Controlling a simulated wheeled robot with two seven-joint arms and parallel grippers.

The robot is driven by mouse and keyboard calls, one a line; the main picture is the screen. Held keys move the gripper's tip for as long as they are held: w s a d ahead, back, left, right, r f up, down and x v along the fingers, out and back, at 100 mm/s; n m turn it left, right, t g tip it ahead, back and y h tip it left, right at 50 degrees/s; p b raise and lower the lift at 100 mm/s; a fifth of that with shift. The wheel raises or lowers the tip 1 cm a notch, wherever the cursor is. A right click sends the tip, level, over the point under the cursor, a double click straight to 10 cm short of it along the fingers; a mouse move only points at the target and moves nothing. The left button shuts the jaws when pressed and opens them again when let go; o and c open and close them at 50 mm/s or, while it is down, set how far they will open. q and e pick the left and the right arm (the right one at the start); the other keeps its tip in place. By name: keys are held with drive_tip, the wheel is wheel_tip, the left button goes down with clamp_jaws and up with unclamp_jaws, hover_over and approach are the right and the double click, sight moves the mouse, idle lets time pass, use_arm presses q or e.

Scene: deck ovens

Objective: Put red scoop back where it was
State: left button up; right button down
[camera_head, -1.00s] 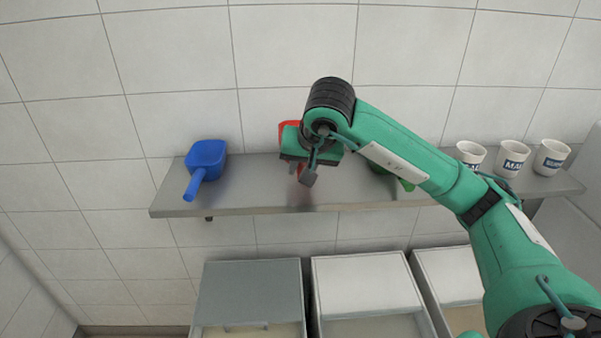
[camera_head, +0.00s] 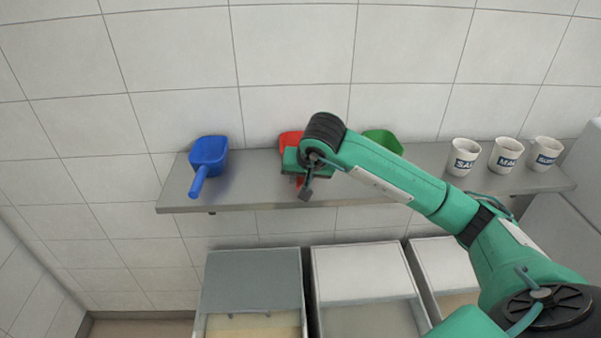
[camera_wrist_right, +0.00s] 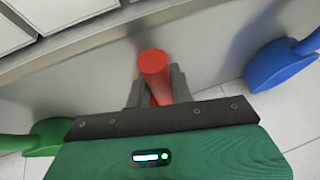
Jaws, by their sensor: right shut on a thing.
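The red scoop (camera_head: 291,139) is over the wall shelf (camera_head: 248,192), between the blue scoop (camera_head: 208,152) and the green scoop (camera_head: 384,139). My right gripper (camera_wrist_right: 157,88) is shut on the red scoop's handle (camera_wrist_right: 153,65), which shows between its two fingers in the right wrist view. In the head view my wrist hides much of the red scoop, and I cannot tell whether it touches the shelf. The blue scoop (camera_wrist_right: 280,66) and green scoop (camera_wrist_right: 42,138) show on either side in the right wrist view. My left gripper is out of view.
Several white labelled mugs (camera_head: 505,155) stand at the shelf's right end. Bins (camera_head: 253,280) stand below the shelf. The tiled wall (camera_head: 290,60) is close behind. My right forearm reaches across in front of the shelf's right half.

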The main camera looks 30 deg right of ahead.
drive_tip(key=shift+f, duration=0.1)
drive_tip(key=shift+f, duration=0.15)
drive_tip(key=c, duration=1.2)
unclamp_jaws()
drive_tip(key=shift+c, duration=0.2)
drive_tip(key=shift+r, duration=0.4)
drive_tip(key=b+v, duration=0.3)
drive_tip(key=v, duration=0.8)
drive_tip(key=shift+s+r, duration=0.15)
drive_tip(key=shift+r, duration=0.05)
